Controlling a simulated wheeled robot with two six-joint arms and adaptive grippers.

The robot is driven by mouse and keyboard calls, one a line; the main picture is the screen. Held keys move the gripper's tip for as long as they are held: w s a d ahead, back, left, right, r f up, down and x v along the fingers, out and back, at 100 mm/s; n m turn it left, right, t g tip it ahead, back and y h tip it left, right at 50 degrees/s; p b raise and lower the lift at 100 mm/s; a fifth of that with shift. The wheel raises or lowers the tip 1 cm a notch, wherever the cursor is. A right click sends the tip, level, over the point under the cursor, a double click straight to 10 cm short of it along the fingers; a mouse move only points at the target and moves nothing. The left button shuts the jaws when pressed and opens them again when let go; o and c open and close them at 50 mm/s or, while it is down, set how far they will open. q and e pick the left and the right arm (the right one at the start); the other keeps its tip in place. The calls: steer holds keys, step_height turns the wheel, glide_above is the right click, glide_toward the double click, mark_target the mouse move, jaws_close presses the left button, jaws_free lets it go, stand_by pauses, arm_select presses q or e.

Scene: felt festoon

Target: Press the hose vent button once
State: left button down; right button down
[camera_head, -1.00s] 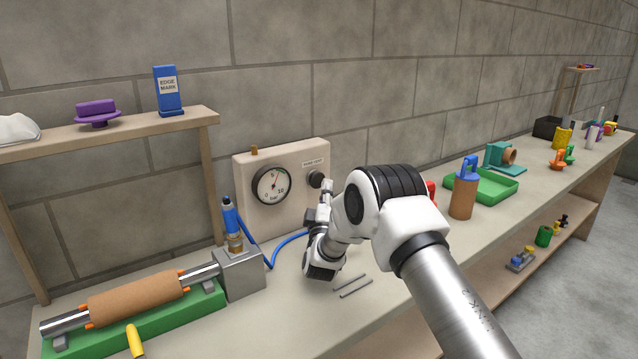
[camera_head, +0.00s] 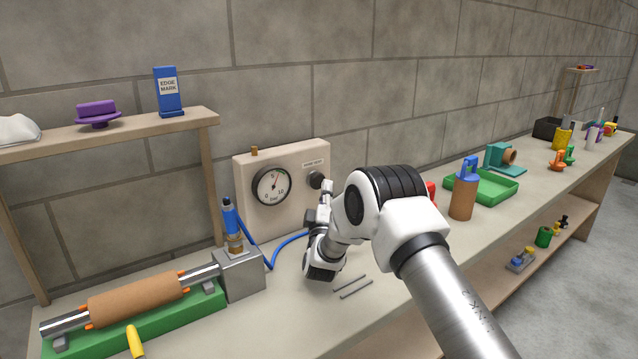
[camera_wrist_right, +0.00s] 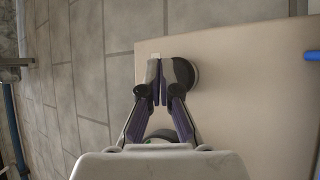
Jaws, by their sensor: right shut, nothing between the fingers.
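The hose vent button (camera_head: 317,179) is a dark round knob on the front of a beige panel box (camera_head: 296,206), under a small white label (camera_head: 314,163). My right gripper (camera_head: 325,190) is at the panel, its fingers close to the button. In the right wrist view the gripper (camera_wrist_right: 158,97) is shut and empty. The dark round button (camera_wrist_right: 184,74) shows there just right of the fingertips, partly hidden by them. I cannot tell whether they touch it. A round pressure gauge (camera_head: 273,187) is left of the button. My left gripper is not in view.
A blue hose (camera_head: 287,243) runs from a grey block (camera_head: 240,275) toward the panel. Two thin grey rods (camera_head: 352,285) lie in front of my right gripper. A brown roll (camera_head: 137,297) on a green base is at front left. A green tray (camera_head: 490,186) stands farther right.

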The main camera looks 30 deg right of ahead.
steer(key=shift+w, duration=0.1)
steer(key=shift+w, duration=0.35)
steer(key=shift+w+b, duration=0.45)
steer(key=shift+w, duration=0.05)
stand_by(0.6)
steer(key=shift+s, duration=0.2)
steer(key=shift+s+p, duration=0.5)
steer(key=shift+s, duration=0.25)
